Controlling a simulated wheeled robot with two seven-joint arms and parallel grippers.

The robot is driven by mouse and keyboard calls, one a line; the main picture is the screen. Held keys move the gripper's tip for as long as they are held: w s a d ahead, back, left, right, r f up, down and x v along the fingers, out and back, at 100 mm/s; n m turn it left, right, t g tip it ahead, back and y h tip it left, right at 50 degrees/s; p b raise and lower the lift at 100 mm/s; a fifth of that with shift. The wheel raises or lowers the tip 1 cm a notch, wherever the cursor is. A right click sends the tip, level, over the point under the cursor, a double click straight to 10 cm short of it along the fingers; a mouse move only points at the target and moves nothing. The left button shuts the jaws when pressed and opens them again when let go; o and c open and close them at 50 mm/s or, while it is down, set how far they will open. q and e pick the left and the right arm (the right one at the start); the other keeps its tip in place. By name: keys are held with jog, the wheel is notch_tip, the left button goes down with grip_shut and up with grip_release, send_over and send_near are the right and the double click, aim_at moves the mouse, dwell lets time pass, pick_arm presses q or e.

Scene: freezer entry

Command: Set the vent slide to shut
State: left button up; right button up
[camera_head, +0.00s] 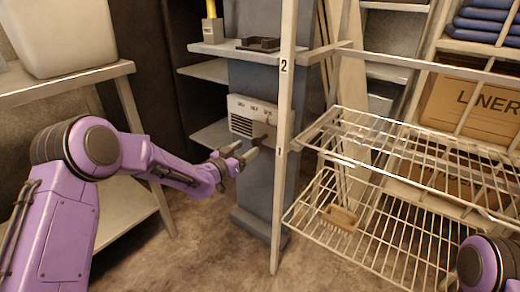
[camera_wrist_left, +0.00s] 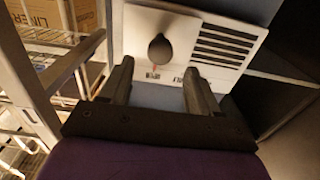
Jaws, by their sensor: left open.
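The vent panel (camera_head: 240,117) is a white plate with dark slats on the blue-grey column, with small labels along its top that I cannot read surely. It also fills the upper middle of the left wrist view (camera_wrist_left: 199,28). Its dark knob (camera_wrist_left: 159,48) stands out from the plate, with a small red mark beside the end label; it is at the panel's right side in the head view. My left gripper (camera_head: 243,151) is open, just in front of the panel's lower right. In the left wrist view its fingers (camera_wrist_left: 158,70) point toward the knob, apparently empty. My right gripper is out of view.
A white post (camera_head: 284,120) marked 1 and 2 stands just right of the panel. Wire shelves (camera_head: 400,150) with a brush (camera_head: 340,217) are at the right. A table with a white bin (camera_head: 60,35) is at the left. Small shelves flank the column.

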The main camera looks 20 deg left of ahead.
aim_at(260, 139)
pick_arm(q)
jog(key=x, duration=0.3)
jog(key=b+x, duration=0.1)
jog(key=x, duration=0.3)
jog(key=shift+w+f+b, duration=0.1)
jog(key=shift+f+b, duration=0.15)
jog(key=shift+b, duration=0.05)
jog(key=shift+w+d+r, duration=0.1)
jog(key=shift+w+d, duration=0.2)
jog(key=shift+w, duration=0.3)
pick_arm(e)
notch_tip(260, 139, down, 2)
pick_arm(q)
jog(key=shift+c, duration=0.3)
